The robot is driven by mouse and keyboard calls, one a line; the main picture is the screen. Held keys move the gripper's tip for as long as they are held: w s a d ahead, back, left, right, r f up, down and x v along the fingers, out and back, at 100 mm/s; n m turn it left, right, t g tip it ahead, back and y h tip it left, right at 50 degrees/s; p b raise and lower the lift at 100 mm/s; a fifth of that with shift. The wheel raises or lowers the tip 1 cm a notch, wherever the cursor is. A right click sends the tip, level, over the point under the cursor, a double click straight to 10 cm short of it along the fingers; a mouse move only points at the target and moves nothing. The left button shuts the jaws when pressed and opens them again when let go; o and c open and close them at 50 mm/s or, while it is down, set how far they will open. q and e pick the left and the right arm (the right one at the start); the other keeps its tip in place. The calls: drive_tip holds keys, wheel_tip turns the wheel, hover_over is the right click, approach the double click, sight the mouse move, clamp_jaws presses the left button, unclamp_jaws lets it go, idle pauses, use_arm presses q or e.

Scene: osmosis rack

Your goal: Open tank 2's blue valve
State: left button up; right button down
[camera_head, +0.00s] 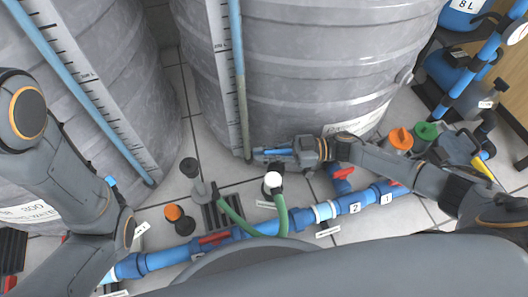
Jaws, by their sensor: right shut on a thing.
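A large grey tank (310,65) stands at the upper middle, with a scale and a clear level tube (239,60) on its front. My right gripper (268,154) reaches in from the right at the foot of this tank, beside the lower end of the tube. It is shut on a small blue part (278,152), which looks like the blue valve's handle. The fingers hide most of the valve, and I cannot tell how far it is turned. My left arm shows at the left, but its gripper is out of view.
A second grey tank (120,90) stands at the left. A blue pipe (270,227) with red-handled valves and tags "1" and "2" crosses in front.

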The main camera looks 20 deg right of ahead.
drive_tip(key=c, duration=1.4)
unclamp_jaws()
drive_tip(key=d, duration=0.4)
drive_tip(key=s+d, duration=0.1)
drive_tip(key=d, duration=0.3)
drive_tip(key=s+d, duration=0.1)
drive_tip(key=d, duration=0.3)
